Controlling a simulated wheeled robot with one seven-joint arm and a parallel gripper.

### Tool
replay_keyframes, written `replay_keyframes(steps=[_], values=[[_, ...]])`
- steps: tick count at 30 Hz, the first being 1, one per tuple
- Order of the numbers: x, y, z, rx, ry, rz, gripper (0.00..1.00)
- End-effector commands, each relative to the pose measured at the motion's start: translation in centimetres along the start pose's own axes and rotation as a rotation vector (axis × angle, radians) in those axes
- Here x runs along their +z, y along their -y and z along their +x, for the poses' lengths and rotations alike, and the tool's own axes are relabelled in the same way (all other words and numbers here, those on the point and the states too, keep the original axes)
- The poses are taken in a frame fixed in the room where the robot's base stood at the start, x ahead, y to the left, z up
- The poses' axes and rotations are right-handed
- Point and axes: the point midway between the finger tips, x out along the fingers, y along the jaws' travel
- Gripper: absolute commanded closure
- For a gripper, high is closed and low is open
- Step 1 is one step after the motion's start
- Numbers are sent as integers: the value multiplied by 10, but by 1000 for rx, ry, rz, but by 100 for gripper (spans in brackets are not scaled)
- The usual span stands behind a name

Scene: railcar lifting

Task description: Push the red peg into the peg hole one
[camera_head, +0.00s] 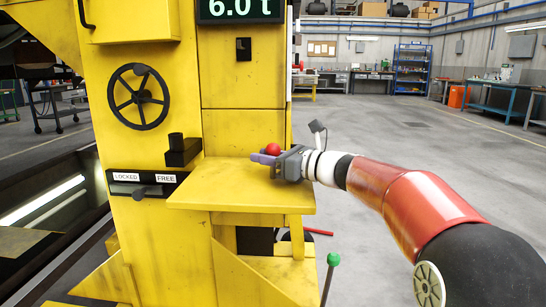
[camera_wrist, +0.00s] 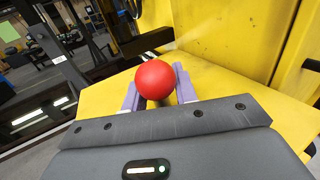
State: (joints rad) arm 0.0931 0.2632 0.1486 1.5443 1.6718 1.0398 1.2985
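The red peg shows as a round red ball end (camera_head: 272,149) above the yellow shelf; its shaft is hidden. In the wrist view the red ball (camera_wrist: 155,79) lies between the two purple fingers of my gripper (camera_wrist: 157,90). In the head view my gripper (camera_head: 264,158) is low over the shelf's right part, its fingers pointing left. The ball rises just above the fingers. I cannot tell whether the fingers press on the peg. A black block with a short upright cylinder (camera_head: 176,142) is on the yellow machine, left of my gripper. I cannot make out which hole is number one.
The yellow shelf (camera_head: 240,190) is bare around my gripper. The yellow machine has a black handwheel (camera_head: 138,97) and a LOCKED/FREE slot with a black handle (camera_head: 147,190). A green-knobbed lever (camera_head: 333,260) stands below the shelf. Open floor lies to the right.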

Motion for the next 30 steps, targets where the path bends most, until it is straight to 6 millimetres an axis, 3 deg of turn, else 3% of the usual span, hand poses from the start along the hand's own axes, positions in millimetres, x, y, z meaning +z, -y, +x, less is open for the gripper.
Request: replay_keyframes(steps=[5, 11, 17, 23, 30], values=[[0, 0, 0, 0, 0, 0, 100], [1, 0, 0, 0, 0, 0, 100], [14, 0, 0, 0, 1, -2, 100], [53, 0, 0, 0, 3, -5, 100], [126, 0, 0, 0, 3, -6, 100]])
